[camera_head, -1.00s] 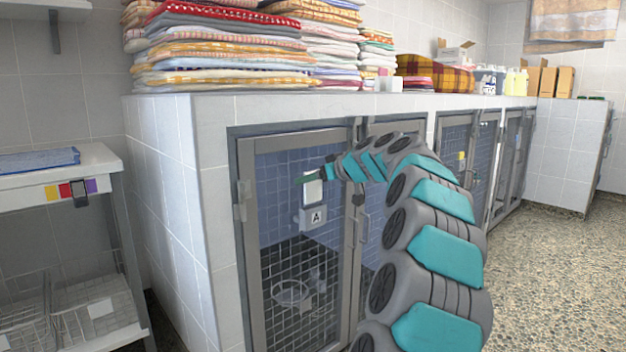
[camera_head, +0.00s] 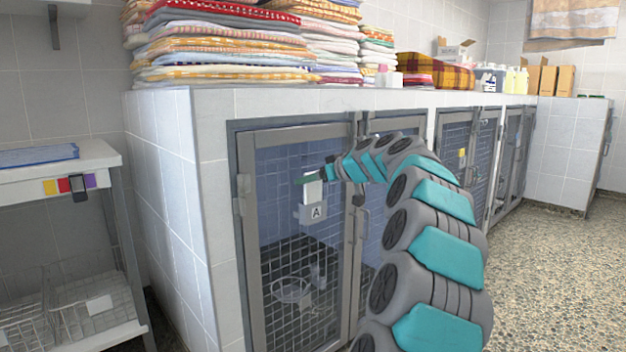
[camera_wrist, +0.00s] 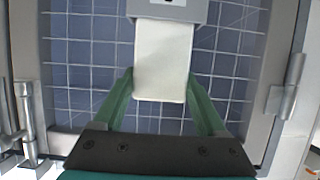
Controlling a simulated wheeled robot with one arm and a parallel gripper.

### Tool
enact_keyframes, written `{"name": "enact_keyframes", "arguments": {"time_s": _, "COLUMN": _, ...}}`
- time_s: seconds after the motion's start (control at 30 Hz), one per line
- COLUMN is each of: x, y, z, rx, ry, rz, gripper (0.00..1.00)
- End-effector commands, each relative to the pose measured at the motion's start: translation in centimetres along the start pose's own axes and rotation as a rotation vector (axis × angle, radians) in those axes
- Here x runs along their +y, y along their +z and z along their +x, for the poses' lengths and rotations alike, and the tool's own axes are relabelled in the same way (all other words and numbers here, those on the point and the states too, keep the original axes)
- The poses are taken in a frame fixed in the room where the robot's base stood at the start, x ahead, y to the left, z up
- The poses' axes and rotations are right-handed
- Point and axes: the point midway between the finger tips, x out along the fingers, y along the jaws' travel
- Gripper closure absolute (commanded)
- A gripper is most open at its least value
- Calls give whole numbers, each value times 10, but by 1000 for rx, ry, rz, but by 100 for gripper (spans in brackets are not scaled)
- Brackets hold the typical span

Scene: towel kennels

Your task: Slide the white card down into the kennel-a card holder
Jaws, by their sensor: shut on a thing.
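The white card (camera_head: 313,192) is upright in front of the first kennel door, with its lower end at the top of the grey card holder (camera_head: 305,214) marked A. In the wrist view the card (camera_wrist: 163,62) runs straight up to the edge of the holder (camera_wrist: 185,11) and lines up with its width. I cannot tell how far its end is inside. My gripper (camera_wrist: 160,88) is shut on the card, a green finger along each side edge. In the head view my gripper (camera_head: 309,179) is small, at the card's top end.
The kennel door's wire mesh (camera_head: 285,265) lies behind the holder, with a bowl inside. Folded towels (camera_head: 225,50) are piled on the tiled top. A shelf cart (camera_head: 60,165) stands at left.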

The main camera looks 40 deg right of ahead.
Motion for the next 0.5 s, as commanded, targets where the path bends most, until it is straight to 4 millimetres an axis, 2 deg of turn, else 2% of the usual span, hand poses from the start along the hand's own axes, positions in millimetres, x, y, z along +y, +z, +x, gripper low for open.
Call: {"name": "enact_keyframes", "arguments": {"time_s": 0.5, "x": 0, "y": 12, "z": 5, "rx": 0, "ry": 0, "rz": 0, "gripper": 80}}
